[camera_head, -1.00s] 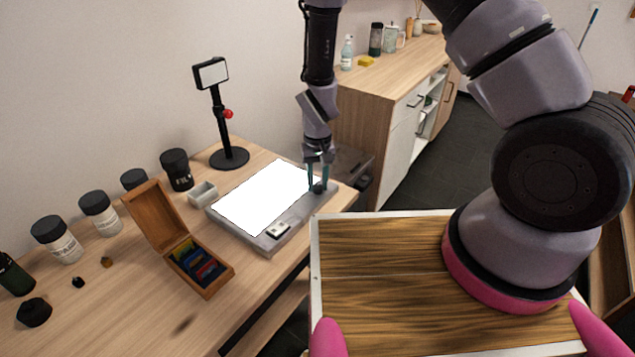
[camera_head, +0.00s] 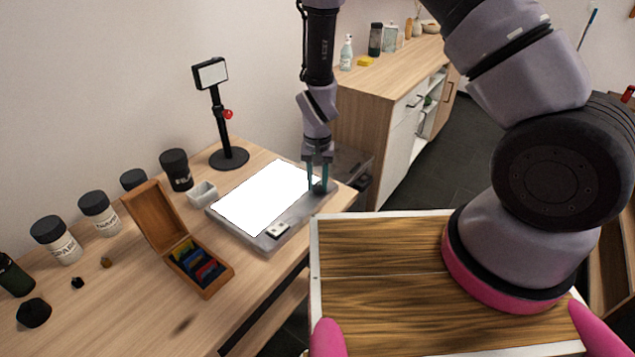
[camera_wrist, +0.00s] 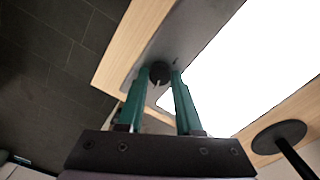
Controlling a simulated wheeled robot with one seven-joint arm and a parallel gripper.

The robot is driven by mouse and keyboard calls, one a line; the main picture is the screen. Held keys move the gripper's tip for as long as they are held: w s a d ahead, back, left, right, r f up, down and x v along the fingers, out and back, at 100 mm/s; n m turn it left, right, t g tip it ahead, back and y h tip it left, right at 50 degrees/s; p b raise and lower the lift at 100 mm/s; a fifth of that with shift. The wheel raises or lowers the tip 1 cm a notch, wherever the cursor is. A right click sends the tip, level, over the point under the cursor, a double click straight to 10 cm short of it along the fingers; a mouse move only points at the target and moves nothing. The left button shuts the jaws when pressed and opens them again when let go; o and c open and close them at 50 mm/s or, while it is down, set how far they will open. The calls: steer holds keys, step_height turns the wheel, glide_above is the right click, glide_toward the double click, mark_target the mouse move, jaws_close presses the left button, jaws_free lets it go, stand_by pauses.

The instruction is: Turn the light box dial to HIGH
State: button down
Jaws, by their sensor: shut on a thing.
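The light box (camera_head: 285,233) lies on the wooden table, a grey slab with a bright white lit panel (camera_head: 262,197). Its dark round dial (camera_wrist: 159,72) sits on the grey margin near the box's far right corner, with a pale pointer line on it. My gripper (camera_head: 318,186) reaches down to that corner from above. In the wrist view its two green fingers (camera_wrist: 162,80) stand on either side of the dial, shut on it. In the head view the fingers partly hide the dial, and no setting labels can be read.
A small white switch plate (camera_head: 278,230) is on the box's front margin. A black phone stand (camera_head: 229,157) stands behind the box, with a small grey tray (camera_head: 202,194) and an open wooden case (camera_head: 203,268) to the left. Several jars line the wall.

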mark_target(317, 186)
steer(key=c, duration=0.6)
jaws_free()
step_height(317, 186, up, 11)
steer(key=shift+f, duration=0.1)
